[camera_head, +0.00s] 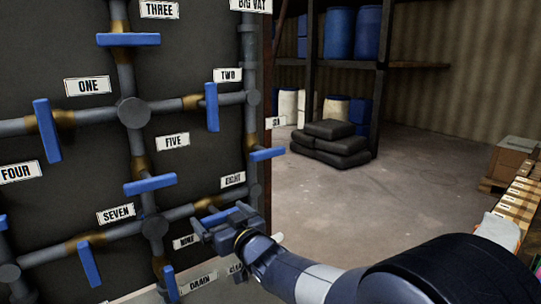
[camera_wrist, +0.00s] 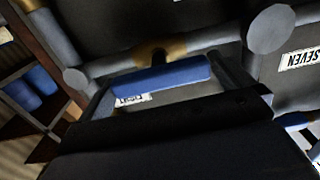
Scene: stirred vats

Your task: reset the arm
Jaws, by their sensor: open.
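My arm reaches in from the lower right of the head view. My gripper (camera_head: 220,222) is at the pipe panel, just below the EIGHT label (camera_head: 233,180). A blue valve handle (camera_head: 230,212) on the pipe there is partly hidden by the gripper. In the wrist view my gripper (camera_wrist: 166,85) is open, with one finger at each end of this blue handle (camera_wrist: 160,74). The handle lies across the space between the fingers. I cannot tell whether the fingers touch it.
Pipes with several blue handles, such as the one by FIVE (camera_head: 150,185) and the one by TWO (camera_head: 211,107), surround the gripper. Right of the panel the floor (camera_head: 400,190) is open. Black sacks (camera_head: 330,145) and a shelf (camera_head: 420,65) stand behind; boxes (camera_head: 515,160) stand at right.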

